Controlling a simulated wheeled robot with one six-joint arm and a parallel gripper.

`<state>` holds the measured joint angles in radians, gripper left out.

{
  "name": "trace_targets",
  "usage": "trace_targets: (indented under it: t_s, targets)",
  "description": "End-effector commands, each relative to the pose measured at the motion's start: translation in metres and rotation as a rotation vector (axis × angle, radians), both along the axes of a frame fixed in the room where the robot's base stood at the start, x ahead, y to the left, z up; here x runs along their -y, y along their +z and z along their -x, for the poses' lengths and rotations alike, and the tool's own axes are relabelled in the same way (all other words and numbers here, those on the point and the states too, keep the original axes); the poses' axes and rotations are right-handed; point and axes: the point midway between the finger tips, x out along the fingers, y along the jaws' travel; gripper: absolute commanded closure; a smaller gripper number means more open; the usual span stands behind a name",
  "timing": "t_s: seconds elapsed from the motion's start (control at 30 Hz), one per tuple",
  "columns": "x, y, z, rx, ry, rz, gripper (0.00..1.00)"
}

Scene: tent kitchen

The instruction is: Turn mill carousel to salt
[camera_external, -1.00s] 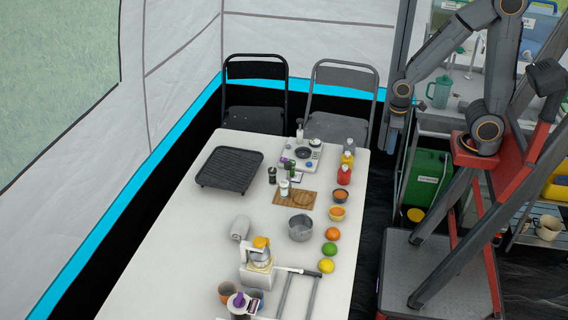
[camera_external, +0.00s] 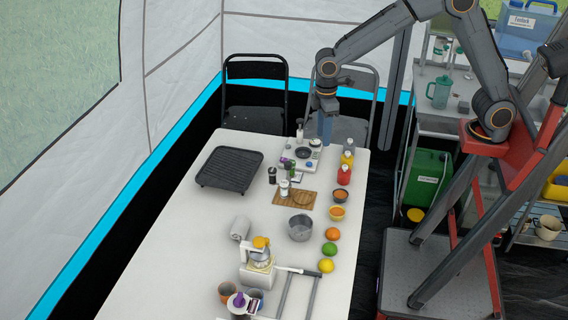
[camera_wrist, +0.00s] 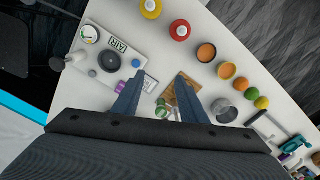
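I cannot make out the carousel's base or any labels. In the wrist view a pale, greenish round top (camera_wrist: 162,109) shows low between my fingers; the rest there is hidden by my gripper body. My gripper (camera_external: 325,138) hangs pointing down above the far right part of the table, to the right of and beyond the mills. In the wrist view my gripper (camera_wrist: 158,82) has its two fingers apart with nothing between the tips.
Red (camera_external: 344,175) and yellow (camera_external: 347,159) bottles stand at the right edge. A wooden board (camera_external: 305,200), a pot (camera_external: 300,228), bowls and fruit lie nearer. A black grill tray (camera_external: 230,168) is at left; the table's left side is clear.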

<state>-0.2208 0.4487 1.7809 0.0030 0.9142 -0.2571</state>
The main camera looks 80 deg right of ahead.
Motion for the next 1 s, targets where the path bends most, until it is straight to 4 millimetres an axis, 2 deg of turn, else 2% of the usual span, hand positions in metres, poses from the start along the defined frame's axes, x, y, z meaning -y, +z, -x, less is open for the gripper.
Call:
trace_targets:
  t_s: [0.03, 0.2, 0.3, 0.4, 0.57, 1.0]
  targets:
    - [-0.022, 0.01, -0.02, 0.001, 0.053, 0.0, 0.61]
    - [-0.08, 0.029, -0.066, 0.0, 0.201, 0.002, 0.61]
    - [-0.104, 0.035, -0.081, 0.001, 0.261, 0.001, 0.61]
    - [-0.118, 0.038, -0.089, 0.001, 0.296, 0.001, 0.61]
    - [-0.124, 0.034, -0.092, 0.0, 0.312, 0.002, 0.61]
    - [-0.123, -0.026, -0.092, 0.001, 0.31, 0.002, 0.61]
